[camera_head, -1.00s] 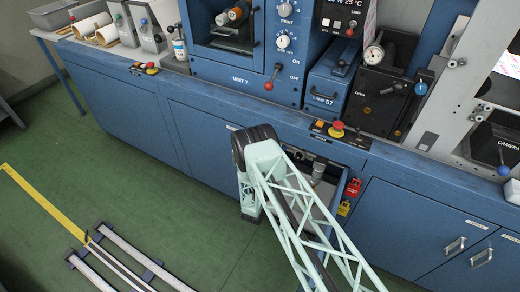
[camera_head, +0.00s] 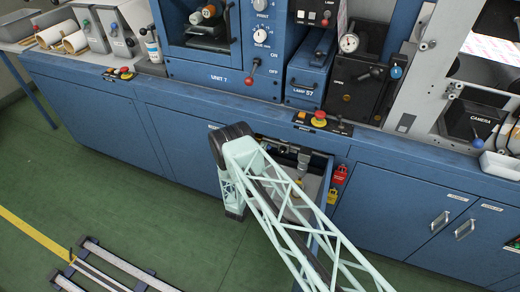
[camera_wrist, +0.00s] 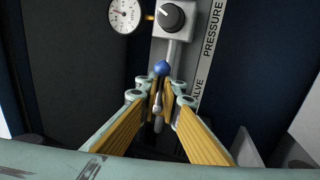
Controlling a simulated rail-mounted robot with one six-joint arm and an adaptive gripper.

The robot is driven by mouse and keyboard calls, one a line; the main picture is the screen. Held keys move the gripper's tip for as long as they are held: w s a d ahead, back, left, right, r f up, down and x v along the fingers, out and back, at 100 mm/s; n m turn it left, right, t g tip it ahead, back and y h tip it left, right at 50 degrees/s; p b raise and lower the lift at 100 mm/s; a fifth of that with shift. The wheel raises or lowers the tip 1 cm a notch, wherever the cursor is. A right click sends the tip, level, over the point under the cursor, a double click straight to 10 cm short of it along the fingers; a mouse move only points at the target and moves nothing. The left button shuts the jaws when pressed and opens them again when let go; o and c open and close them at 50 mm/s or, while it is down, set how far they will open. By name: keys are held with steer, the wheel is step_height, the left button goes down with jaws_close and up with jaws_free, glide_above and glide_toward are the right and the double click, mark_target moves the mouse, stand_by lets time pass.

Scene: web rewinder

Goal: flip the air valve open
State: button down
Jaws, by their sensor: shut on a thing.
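In the wrist view a lever with a blue ball end (camera_wrist: 162,68) stands below a grey regulator block with a black knob (camera_wrist: 171,16). A strip beside it reads "VALVE" and "PRESSURE" (camera_wrist: 206,55). My gripper (camera_wrist: 160,95) has its yellow-padded fingers closed in on either side of the lever's stem, with the blue ball showing just beyond the fingertips. The lower end of the lever is dim between the fingers. In the head view my pale green lattice arm covers part of the open recess (camera_head: 318,165) in the blue cabinet, and the lever cannot be made out.
A pressure gauge (camera_wrist: 125,15) sits left of the regulator. Dark walls stand close on both sides. Red and yellow tags (camera_head: 338,174) hang at the recess's right edge. An emergency stop button (camera_head: 319,118) is above it.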

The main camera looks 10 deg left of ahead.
steer(key=shift+d+f, duration=0.15)
steer(key=shift+d, duration=0.35)
steer(key=c, duration=3)
jaws_free()
steer(key=shift+d, duration=0.1)
steer(key=shift+o, duration=1.3)
steer(key=shift+d, duration=0.2)
steer(key=v, duration=1.2)
steer(key=shift+a, duration=0.3)
